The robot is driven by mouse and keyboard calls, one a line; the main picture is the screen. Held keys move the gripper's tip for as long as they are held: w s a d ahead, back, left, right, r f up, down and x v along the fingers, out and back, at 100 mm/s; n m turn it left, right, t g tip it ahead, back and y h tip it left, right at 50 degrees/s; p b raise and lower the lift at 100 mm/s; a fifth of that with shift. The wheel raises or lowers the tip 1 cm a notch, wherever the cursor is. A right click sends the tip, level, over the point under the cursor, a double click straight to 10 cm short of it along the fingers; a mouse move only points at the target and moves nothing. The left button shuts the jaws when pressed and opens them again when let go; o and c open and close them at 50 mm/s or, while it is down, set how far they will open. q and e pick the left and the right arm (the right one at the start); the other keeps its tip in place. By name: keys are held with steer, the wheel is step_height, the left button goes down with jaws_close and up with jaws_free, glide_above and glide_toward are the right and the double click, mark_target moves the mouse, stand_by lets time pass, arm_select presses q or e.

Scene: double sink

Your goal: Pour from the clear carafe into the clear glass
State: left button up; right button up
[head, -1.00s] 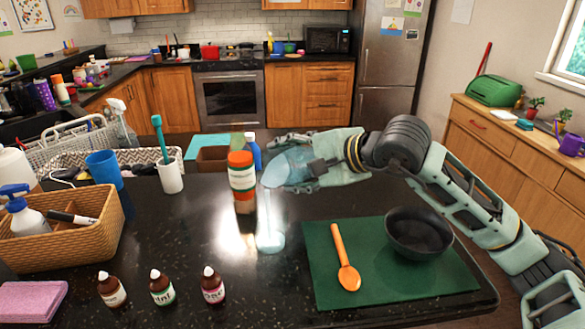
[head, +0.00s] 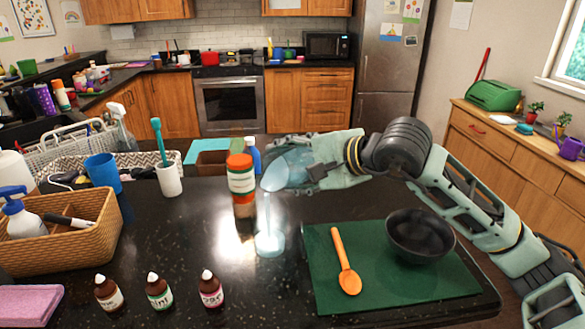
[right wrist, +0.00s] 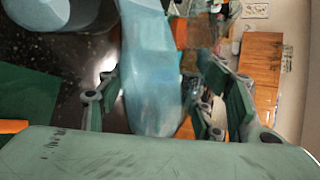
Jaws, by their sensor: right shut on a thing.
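My right gripper (head: 290,172) is shut on the clear carafe (head: 275,174), a bluish see-through vessel tipped with its mouth toward the left and down. In the right wrist view the carafe (right wrist: 150,75) lies between the fingers of the right gripper (right wrist: 165,105). The clear glass (head: 269,243) stands upright on the dark counter, below the carafe's mouth and apart from it. A thin pale streak runs from the mouth down to the glass, and the glass shows pale blue at its bottom. The glass's upper outline is faint. My left gripper is not in view.
An orange-capped bottle (head: 241,180) stands close left of the carafe. A green mat (head: 320,285) holds an orange spoon (head: 346,265) and a dark bowl (head: 420,235). Several small brown bottles (head: 159,290) stand in front left, near a wicker basket (head: 85,240).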

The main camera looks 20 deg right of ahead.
mark_target(300, 152)
steer(key=shift+b, duration=1.15)
stand_by(0.9)
stand_by(0.4)
step_height(300, 152, down, 3)
steer(key=shift+s+a+f+m+g+y+b, duration=0.1)
steer(key=shift+m+g+y+b, duration=0.1)
steer(key=shift+m+g+y, duration=0.35)
steer(key=shift+a+r+m+g+y+b, duration=0.1)
steer(key=shift+m+g+y+b, duration=0.1)
steer(key=shift+m+g+y, duration=0.35)
step_height(300, 152, up, 2)
steer(key=m+g+y+p, duration=0.1)
steer(key=m+p, duration=0.1)
steer(key=p, duration=0.1)
steer(key=shift+r, duration=0.2)
steer(key=shift+r+m+g+y, duration=0.3)
steer(key=shift+m+y, duration=0.2)
steer(key=shift+y, duration=0.1)
step_height(300, 152, up, 2)
steer(key=shift+m+g+y+p, duration=0.4)
steer(key=shift+m+y+p, duration=0.35)
steer(key=shift+p, duration=0.4)
steer(key=shift+s+r+m+g+y, duration=0.1)
steer(key=shift+r+m+g+y, duration=0.2)
steer(key=shift+r+m+y, duration=0.25)
